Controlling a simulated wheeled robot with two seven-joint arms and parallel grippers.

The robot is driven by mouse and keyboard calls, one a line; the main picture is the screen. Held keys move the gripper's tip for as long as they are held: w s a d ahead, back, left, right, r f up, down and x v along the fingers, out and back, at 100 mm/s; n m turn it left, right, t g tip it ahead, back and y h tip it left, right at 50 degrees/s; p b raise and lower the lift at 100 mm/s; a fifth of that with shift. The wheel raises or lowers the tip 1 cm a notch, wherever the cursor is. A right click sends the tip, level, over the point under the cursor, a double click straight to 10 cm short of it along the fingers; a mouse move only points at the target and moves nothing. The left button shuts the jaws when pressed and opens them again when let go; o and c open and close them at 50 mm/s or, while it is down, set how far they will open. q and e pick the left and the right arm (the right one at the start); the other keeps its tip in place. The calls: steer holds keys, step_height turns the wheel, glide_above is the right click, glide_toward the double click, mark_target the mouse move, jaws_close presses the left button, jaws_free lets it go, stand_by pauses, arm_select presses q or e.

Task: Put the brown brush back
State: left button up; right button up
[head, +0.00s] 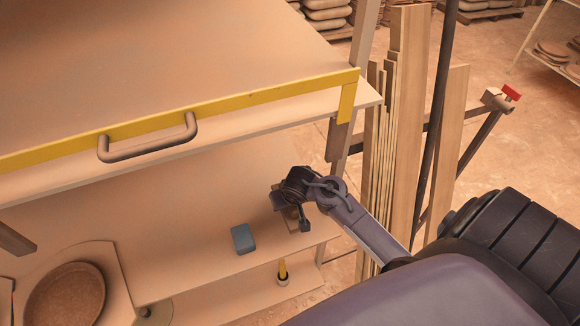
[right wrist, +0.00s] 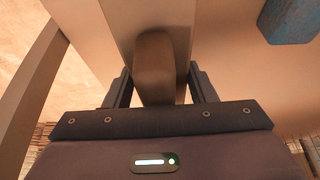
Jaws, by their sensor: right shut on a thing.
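The brown brush (right wrist: 155,65) shows in the right wrist view as a rounded brown handle between my right gripper's two fingers. My right gripper (right wrist: 164,90) is shut on it. In the head view, my right gripper (head: 293,212) is over the right part of the lower shelf, and the brush is mostly hidden by the gripper and wrist. I cannot tell whether the brush touches the shelf. A pale flat surface lies behind the handle in the wrist view; I cannot tell what it belongs to. My left gripper is not in view.
A blue block (head: 243,239) lies on the lower shelf (head: 190,235), left of my right gripper. A yellow-handled thing (head: 282,268) stands in a small cup below. A round brown dish (head: 65,298) is at lower left. Planks stand at right.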

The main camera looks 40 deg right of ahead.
mark_target(295, 208)
step_height(295, 208, down, 3)
steer(key=shift+f, duration=0.1)
steer(key=shift+d+f, duration=0.1)
steer(key=shift+f, duration=0.3)
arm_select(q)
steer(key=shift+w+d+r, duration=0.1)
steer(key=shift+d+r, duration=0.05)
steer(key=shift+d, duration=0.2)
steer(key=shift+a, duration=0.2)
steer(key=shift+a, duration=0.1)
arm_select(e)
steer(key=o, duration=0.9)
steer(key=shift+f, duration=0.1)
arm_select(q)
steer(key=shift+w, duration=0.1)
arm_select(e)
steer(key=shift+o, duration=0.2)
steer(key=v, duration=1.2)
steer(key=shift+p, duration=0.35)
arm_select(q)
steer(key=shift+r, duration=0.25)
arm_select(e)
steer(key=shift+s, duration=0.1)
